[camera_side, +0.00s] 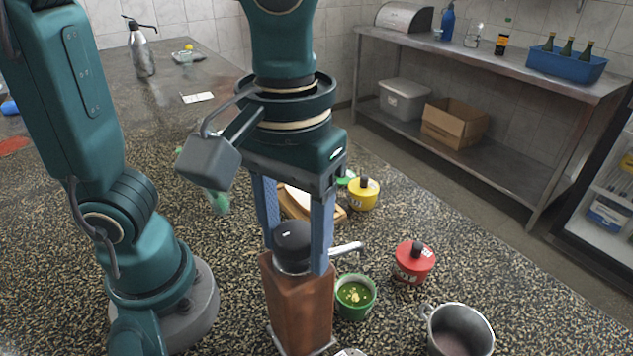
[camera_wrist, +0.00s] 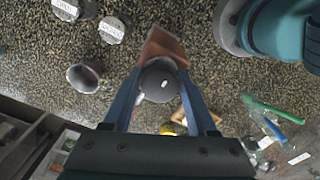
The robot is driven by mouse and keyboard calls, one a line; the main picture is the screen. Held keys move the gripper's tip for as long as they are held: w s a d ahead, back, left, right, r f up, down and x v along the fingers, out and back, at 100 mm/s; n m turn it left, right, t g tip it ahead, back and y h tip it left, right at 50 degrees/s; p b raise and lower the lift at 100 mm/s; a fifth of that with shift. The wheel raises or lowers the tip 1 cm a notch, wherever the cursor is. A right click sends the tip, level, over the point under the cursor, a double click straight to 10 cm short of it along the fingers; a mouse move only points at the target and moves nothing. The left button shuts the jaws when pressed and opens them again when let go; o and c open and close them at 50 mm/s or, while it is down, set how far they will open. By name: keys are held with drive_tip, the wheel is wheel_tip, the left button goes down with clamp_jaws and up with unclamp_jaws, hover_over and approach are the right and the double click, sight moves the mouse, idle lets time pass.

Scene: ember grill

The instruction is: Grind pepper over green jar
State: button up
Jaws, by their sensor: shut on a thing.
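The pepper grinder has a brown wooden body (camera_side: 300,305) and a black domed top (camera_side: 293,238), with a silver arm sticking out to the right. My gripper (camera_side: 296,258) points down with its blue fingers shut on either side of the top. The grinder looks upright; I cannot tell whether its base touches the counter. In the wrist view the black top (camera_wrist: 159,82) sits between my fingers. The green jar (camera_side: 356,312) stands open just right of the grinder in the side view, with green contents and pale bits inside. I cannot make it out in the wrist view.
A red lidded jar (camera_side: 413,266) and a yellow lidded jar (camera_side: 362,196) stand right of the grinder. A metal pot (camera_side: 458,330) is at the front right. A wooden board (camera_side: 330,211) lies behind the grinder. The speckled counter (camera_side: 530,315) is clear at far right.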

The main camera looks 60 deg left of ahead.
drive_tip(key=m, duration=1.4)
drive_tip(key=shift+m, duration=0.3)
drive_tip(key=m, duration=1.3)
drive_tip(key=o, duration=0.8)
drive_tip(key=shift+c, duration=0.2)
